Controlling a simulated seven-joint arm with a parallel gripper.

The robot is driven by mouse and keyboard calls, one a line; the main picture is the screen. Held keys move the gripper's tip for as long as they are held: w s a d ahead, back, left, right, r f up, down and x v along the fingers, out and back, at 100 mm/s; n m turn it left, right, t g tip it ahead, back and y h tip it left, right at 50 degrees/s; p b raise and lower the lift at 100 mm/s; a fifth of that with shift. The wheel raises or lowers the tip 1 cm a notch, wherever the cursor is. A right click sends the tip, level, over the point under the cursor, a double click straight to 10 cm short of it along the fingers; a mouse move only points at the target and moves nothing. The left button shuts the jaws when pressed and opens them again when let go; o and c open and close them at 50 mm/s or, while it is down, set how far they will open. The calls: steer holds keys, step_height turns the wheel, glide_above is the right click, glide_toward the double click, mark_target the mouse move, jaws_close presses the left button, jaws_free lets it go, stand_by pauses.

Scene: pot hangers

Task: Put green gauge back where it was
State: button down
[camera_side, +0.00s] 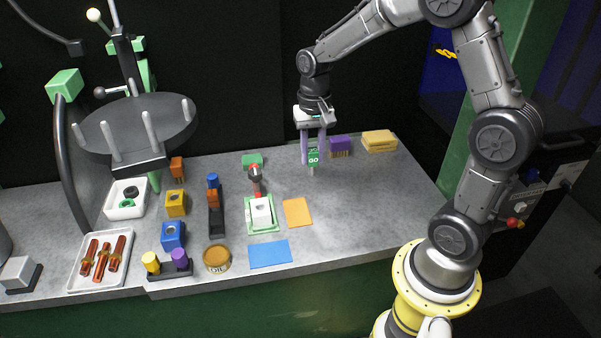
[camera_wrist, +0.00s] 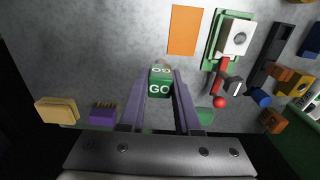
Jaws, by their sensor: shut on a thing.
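The green gauge (camera_side: 314,158) is a green block with white "GO" lettering and a grey pin pointing down. My gripper (camera_side: 313,150) has purple fingers and is shut on the gauge, holding it upright, seemingly a little above the grey table. In the wrist view the gauge (camera_wrist: 160,82) sits between the fingertips of my gripper (camera_wrist: 160,85), with its lettering facing the camera. A white block with a round hole (camera_side: 261,211) stands on a green base (camera_side: 262,229). A green block (camera_side: 252,159) lies at the back of the table, left of my gripper; it also shows in the wrist view (camera_wrist: 204,115).
A red-and-grey clamp (camera_side: 255,180) stands behind the white block. Orange (camera_side: 297,212) and blue (camera_side: 270,253) plates lie in front. The table's right part is clear.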

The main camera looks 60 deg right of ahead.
steer(key=w+f, duration=0.2)
steer(key=w+d+f, duration=0.1)
steer(key=w+f, duration=0.1)
steer(key=f, duration=0.1)
steer(key=shift+f, duration=1.6)
steer(key=shift+f, duration=0.15)
steer(key=c, duration=0.6)
jaws_free()
